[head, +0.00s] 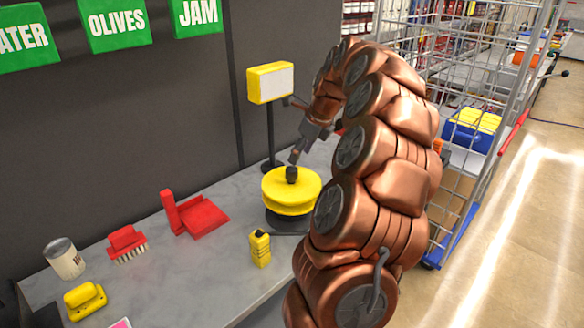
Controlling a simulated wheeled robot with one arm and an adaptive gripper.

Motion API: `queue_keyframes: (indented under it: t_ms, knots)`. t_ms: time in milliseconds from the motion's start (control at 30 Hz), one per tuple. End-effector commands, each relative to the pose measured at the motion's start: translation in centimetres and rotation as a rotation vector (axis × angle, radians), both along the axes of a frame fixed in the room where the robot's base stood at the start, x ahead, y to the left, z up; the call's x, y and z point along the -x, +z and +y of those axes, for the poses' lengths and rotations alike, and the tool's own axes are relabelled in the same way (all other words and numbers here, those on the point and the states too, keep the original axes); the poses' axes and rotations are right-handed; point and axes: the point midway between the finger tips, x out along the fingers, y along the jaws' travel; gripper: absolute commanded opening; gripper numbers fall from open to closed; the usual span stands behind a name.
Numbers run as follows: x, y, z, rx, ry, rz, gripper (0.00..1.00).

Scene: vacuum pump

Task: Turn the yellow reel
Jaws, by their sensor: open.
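The yellow reel (290,197) sits flat on a dark round base on the grey counter in the head view. A small dark knob (291,175) stands up from its top. My gripper (295,158) is open, reaching down from the upper right, with its fingertips just above or beside the knob. I cannot tell whether they touch it. My copper-coloured arm fills the right middle of the view and hides the counter behind it.
A yellow-framed panel (270,83) stands on a dark post behind the reel. A yellow bottle (260,248) is in front of it. A red dustpan (202,215), red brush (126,243), can (64,258) and yellow object (85,300) lie left. A wire cart (470,150) stands right.

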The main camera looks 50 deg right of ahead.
Motion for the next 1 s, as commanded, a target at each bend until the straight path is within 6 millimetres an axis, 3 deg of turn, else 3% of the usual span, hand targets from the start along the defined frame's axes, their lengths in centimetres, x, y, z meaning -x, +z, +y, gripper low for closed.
queue_keyframes:
  t_ms: [600,933,1000]
  knots:
    - [-2.7,-6.4,0.9,-0.002,0.005,0.001,0.64]
    - [-2.8,-6.8,0.9,0.000,0.005,0.000,0.64]
    - [-2.8,-6.8,0.9,0.001,0.005,0.000,0.58]
